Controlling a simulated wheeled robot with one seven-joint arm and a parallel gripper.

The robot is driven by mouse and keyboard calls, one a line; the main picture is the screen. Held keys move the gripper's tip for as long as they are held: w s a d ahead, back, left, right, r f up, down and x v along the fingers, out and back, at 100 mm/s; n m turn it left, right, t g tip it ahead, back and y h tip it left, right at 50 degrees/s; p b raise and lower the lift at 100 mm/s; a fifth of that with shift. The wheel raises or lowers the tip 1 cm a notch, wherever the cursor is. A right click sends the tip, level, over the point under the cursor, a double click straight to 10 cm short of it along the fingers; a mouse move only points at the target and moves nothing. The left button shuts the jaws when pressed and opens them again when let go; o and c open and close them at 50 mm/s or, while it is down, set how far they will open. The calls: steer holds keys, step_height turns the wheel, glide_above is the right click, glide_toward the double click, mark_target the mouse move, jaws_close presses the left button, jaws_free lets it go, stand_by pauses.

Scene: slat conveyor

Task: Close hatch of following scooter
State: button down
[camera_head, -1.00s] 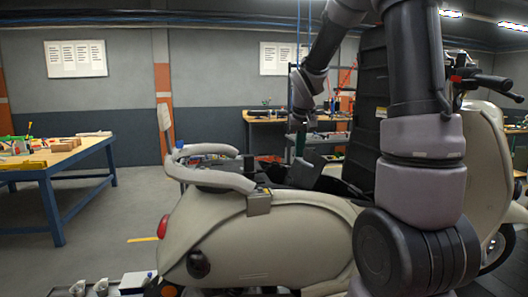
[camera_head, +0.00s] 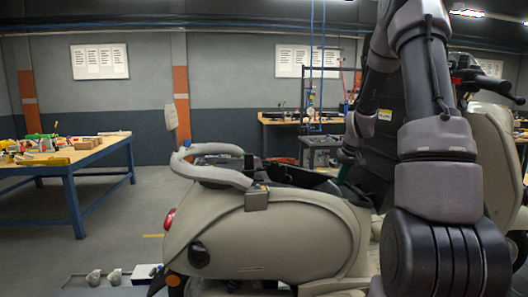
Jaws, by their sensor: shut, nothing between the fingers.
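The cream scooter (camera_head: 275,236) stands in front of me, its rear with the red tail light to the left. Its hatch, the black seat (camera_head: 387,138), stands raised, nearly upright, over the open dark compartment (camera_head: 290,175). My arm covers much of the hatch's right side and upper part. My gripper (camera_head: 346,168) is shut and empty, low beside the left face of the hatch, above the compartment's right end. Its fingertips are small and partly hidden, so I cannot tell whether it touches the hatch.
The curved grab rail (camera_head: 215,172) rises behind the compartment. A blue-legged workbench (camera_head: 80,166) with tools stands at the left. Another bench (camera_head: 275,121) stands at the back wall. Open floor lies between the left bench and the scooter.

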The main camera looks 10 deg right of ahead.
steer(key=d+f, duration=0.3)
steer(key=f, duration=0.6)
steer(key=shift+d+f, duration=0.3)
steer(key=shift+d, duration=0.1)
steer(key=v, duration=1.1)
steer(key=s+a+r, duration=0.3)
steer(key=a+r, duration=0.4)
steer(key=r, duration=0.2)
steer(key=s+a+r+t, duration=0.1)
steer(key=s+a+r, duration=0.3)
steer(key=s, duration=0.3)
steer(key=s+a+r+m+t+y, duration=0.1)
steer(key=s+a+r, duration=0.3)
steer(key=s, duration=0.4)
steer(key=s+a+r+m+t, duration=0.1)
steer(key=s+a+r, duration=0.4)
steer(key=s, duration=0.2)
steer(key=shift+s+a, duration=0.25)
steer(key=shift+a, duration=0.1)
steer(key=shift+r, duration=0.1)
